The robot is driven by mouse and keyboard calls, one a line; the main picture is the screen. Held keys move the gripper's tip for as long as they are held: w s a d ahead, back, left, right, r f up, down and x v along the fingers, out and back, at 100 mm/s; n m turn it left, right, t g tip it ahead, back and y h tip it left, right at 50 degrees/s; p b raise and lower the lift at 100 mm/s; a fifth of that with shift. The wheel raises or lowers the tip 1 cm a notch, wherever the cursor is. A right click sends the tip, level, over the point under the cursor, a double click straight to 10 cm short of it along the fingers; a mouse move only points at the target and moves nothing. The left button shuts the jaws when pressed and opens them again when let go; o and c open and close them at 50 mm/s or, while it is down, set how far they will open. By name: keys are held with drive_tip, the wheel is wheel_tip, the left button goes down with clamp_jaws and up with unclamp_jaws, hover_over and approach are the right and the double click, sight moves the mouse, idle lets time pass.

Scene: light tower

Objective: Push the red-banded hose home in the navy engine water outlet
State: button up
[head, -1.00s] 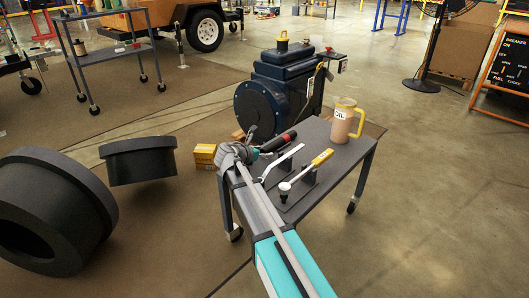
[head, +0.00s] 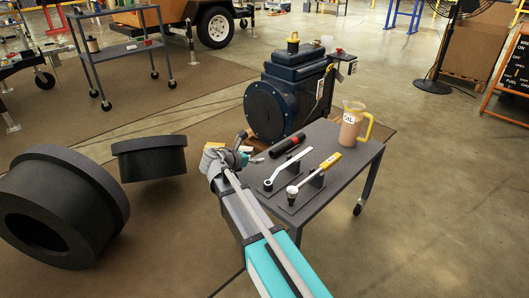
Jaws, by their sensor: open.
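The red-banded hose (head: 287,145) is a short dark tube with red on it, at the back left of the grey cart top. The navy engine (head: 292,82) stands behind the cart, with a large round dark-blue cover facing me. My wrist and arm hide part of that edge.
The cart (head: 338,182) also holds a wrench with a white handle (head: 288,167), a yellow-handled ratchet (head: 318,173) on a stand and an oil jug (head: 352,127). Two big black rings (head: 148,160) (head: 98,196) lie left.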

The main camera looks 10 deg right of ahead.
drive_tip(key=shift+p+v, duration=0.6)
drive_tip(key=shift+v, duration=1.6)
